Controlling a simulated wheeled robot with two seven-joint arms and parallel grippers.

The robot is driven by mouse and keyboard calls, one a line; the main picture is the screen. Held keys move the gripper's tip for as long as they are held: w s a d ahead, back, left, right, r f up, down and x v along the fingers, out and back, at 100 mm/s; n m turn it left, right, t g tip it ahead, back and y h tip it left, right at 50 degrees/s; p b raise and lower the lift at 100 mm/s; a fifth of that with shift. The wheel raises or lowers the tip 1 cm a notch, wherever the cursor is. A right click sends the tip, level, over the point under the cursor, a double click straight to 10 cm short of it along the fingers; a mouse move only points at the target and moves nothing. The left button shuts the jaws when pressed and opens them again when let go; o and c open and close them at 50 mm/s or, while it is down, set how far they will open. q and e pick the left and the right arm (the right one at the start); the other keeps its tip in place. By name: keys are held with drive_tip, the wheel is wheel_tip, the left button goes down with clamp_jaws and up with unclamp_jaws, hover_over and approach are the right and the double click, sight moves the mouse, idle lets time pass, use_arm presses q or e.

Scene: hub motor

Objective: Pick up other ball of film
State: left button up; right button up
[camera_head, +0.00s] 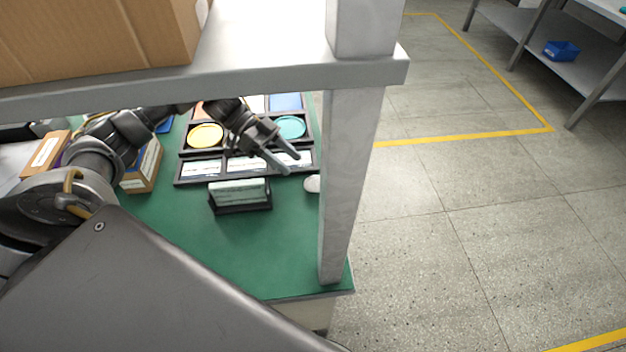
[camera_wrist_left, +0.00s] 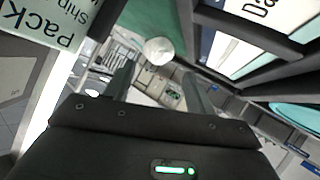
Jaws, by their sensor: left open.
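A small white ball of film (camera_head: 313,183) lies on the green mat near its right edge, partly hidden by the grey post. In the left wrist view the ball (camera_wrist_left: 158,50) shows beyond and between my fingertips. My left gripper (camera_head: 292,167) is open and empty, pointing right and down over the dark organizer's near right corner. Its tips are a little left of and behind the ball, apart from it in the picture. Both fingers (camera_wrist_left: 159,78) also show in the wrist view. My right gripper is not in view.
The grey post (camera_head: 346,190) and shelf beam (camera_head: 250,70) stand in front of the work area. A dark organizer (camera_head: 178,181) holds yellow and teal round dishes. A card holder (camera_head: 240,208) stands nearby. The mat's front is clear.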

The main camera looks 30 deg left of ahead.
sight(314, 184)
use_arm(q)
drive_tip(key=shift+x, duration=0.95)
drive_tip(key=shift+s+d+p, duration=0.1)
drive_tip(key=shift+d+p, duration=0.25)
drive_tip(key=x, duration=0.2)
drive_tip(key=p+x, duration=0.1)
drive_tip(key=shift+d+r, duration=0.1)
drive_tip(key=shift+d, duration=0.35)
drive_tip(key=shift+d+f, duration=0.25)
drive_tip(key=shift+d, duration=0.05)
drive_tip(key=c, duration=0.7)
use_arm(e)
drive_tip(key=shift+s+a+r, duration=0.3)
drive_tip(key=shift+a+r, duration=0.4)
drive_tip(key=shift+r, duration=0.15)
